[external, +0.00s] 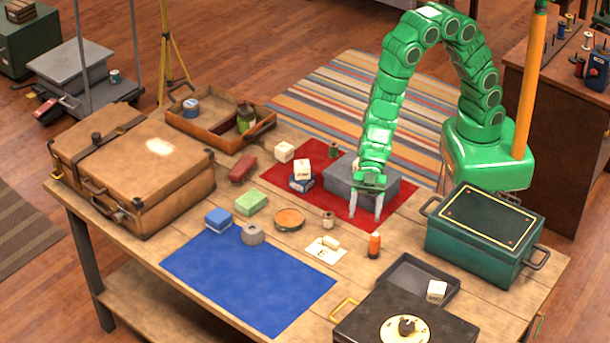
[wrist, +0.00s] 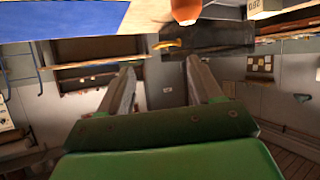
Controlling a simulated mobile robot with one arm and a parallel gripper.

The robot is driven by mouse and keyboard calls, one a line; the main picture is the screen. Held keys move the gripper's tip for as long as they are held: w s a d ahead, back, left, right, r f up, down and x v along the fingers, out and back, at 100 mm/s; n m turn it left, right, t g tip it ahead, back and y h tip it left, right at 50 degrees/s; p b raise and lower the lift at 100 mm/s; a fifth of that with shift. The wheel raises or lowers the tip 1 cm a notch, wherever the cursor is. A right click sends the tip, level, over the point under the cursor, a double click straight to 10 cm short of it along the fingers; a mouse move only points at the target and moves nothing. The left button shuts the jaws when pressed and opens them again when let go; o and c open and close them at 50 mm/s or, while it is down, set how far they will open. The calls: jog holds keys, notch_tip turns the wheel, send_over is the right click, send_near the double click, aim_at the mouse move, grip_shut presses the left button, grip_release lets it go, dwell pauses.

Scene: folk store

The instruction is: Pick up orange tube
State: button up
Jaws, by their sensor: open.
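The orange tube (external: 374,245) stands upright on the wooden table, just in front of the red cloth; it has a dark base. Its orange end also shows at the top edge of the wrist view (wrist: 186,9), partly cut off. My gripper (external: 365,217) is open and empty, with its fingers pointing down behind the tube, over the red cloth's front right part. It appears apart from the tube. In the wrist view my two spread fingers (wrist: 162,72) have nothing between them.
A grey box (external: 345,185) sits on the red cloth (external: 335,217) right behind my gripper. A green case (external: 480,235) stands to the right. A dark tray (external: 405,275) and a black box (external: 365,322) lie in front. A small spool (external: 328,220) and white card (external: 322,252) are left of the tube.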

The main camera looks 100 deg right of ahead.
aim_at(375, 246)
jog(key=shift+n+g+y, duration=0.4)
jog(key=shift+g+y, duration=0.1)
jog(key=shift+y, duration=0.1)
jog(key=s+a, duration=0.2)
jog(key=a, duration=0.1)
jog(key=shift+s+f, duration=0.35)
jog(key=shift+s, duration=0.05)
jog(key=shift+f, duration=3.5)
jog(key=shift+x, duration=0.95)
jog(key=shift+w+a+f, duration=0.1)
jog(key=shift+a+f, duration=0.1)
jog(key=shift+a, duration=0.25)
jog(key=c, duration=0.8)
